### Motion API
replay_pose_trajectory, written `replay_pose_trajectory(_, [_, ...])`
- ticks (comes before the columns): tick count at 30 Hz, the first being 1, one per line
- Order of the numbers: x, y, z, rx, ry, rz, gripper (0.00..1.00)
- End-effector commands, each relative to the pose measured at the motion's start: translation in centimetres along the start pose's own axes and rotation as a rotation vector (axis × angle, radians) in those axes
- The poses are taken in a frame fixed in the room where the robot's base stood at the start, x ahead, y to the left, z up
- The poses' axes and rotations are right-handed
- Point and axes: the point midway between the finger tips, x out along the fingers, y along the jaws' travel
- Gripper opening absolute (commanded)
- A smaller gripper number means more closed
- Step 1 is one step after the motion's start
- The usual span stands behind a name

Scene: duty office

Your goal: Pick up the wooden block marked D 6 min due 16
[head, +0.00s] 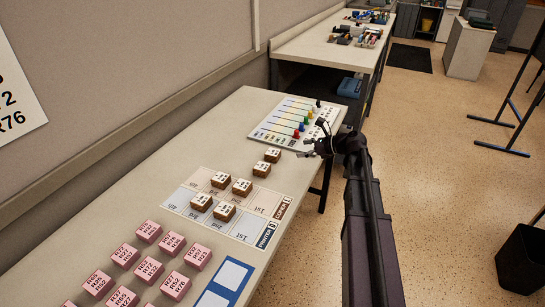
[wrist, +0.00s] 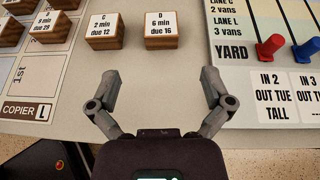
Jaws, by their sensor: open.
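The wooden block marked D 6 min due 16 (wrist: 161,30) stands on the table at the top middle of the wrist view, label up. In the head view it is the farther of two loose blocks (head: 273,155), beside the board with coloured pegs. My gripper (wrist: 160,82) is open and empty, its fingers spread on either side of bare table. The block lies ahead of the fingertips, roughly centred between them, and is not touched. In the head view my gripper (head: 311,149) is just right of the block, by the table's edge.
Block C 2 min due 12 (wrist: 102,30) stands close left of D. The peg board (wrist: 235,70) lies to the right. A printed mat (head: 180,200) holds several more wooden blocks; pink blocks (head: 149,231) stand nearer. Bare table lies between my fingers and D.

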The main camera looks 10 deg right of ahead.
Motion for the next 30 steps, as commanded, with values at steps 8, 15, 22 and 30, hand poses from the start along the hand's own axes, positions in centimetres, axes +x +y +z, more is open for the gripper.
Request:
replay_pose_trajectory(8, [4.2,-0.1,-0.3,0.0,0.0,0.0,1.0])
replay_pose_trajectory(15, [6.8,-0.1,-0.2,0.0,0.0,-0.001,1.0])
replay_pose_trajectory(22, [7.2,-0.1,-0.1,0.001,0.0,-0.002,1.0])
replay_pose_trajectory(30, [7.3,-0.1,-0.2,0.001,0.0,-0.002,1.0])
